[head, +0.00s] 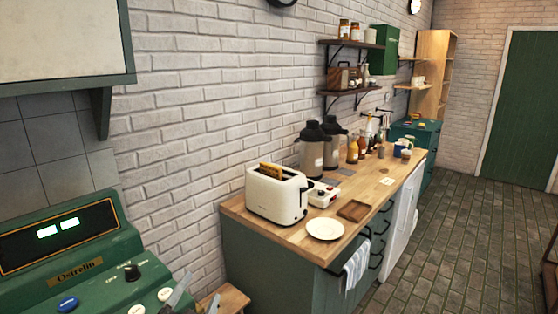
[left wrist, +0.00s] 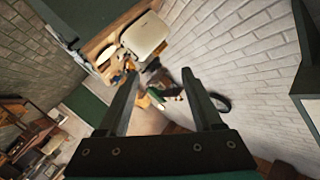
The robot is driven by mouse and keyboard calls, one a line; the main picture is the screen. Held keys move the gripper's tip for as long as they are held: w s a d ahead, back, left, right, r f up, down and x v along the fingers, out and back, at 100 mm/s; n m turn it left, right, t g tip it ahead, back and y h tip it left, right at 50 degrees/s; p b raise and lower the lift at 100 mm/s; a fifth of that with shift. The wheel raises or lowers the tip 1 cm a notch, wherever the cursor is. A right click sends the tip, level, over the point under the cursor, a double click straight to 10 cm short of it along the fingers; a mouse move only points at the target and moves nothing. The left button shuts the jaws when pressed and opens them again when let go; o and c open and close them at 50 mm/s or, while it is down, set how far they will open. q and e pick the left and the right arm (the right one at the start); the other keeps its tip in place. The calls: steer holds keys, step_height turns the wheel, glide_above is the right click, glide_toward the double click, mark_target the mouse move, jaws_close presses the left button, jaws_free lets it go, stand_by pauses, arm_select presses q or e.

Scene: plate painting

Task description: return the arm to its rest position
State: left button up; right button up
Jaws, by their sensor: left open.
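My left gripper (head: 197,296) shows at the bottom edge of the head view, where only its two grey fingertips are in frame. In the left wrist view its fingers (left wrist: 158,76) are spread wide with nothing held between them. It is in front of the green Ostrelin machine (head: 70,262) and apart from the counter. My right gripper is not in view. A white plate (head: 325,229) lies flat on the wooden counter (head: 290,235), well away from the left gripper.
A white toaster (head: 276,194) with bread in it stands at the counter's near end. Dark flasks and bottles stand farther back. The brick floor (head: 450,240) at right is clear.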

arm_select(q)
steer(key=s+a+f+n+g, duration=0.1)
steer(key=s+f+n+g, duration=0.2)
steer(key=s+f+g, duration=0.55)
steer(key=s+a+f+n+g, duration=0.1)
steer(key=s+f+n+g, duration=0.3)
steer(key=s+f, duration=0.8)
steer(key=s+f+g+b, duration=0.1)
steer(key=s+f+b, duration=0.15)
steer(key=f, duration=0.95)
steer(key=s+f+b, duration=0.2)
steer(key=f+b, duration=0.2)
steer(key=f, duration=0.9)
steer(key=s+a+f+b, duration=0.1)
steer(key=s+f+b, duration=0.1)
steer(key=s+f, duration=0.5)
steer(key=s+a+f+m+g+b, duration=0.1)
steer(key=s+f+b, duration=0.2)
steer(key=s+f, duration=0.5)
step_height(320, 180, down, 4)
steer(key=shift+s+a+r, duration=0.1)
steer(key=shift+s+a, duration=0.1)
steer(key=shift+a, duration=0.1)
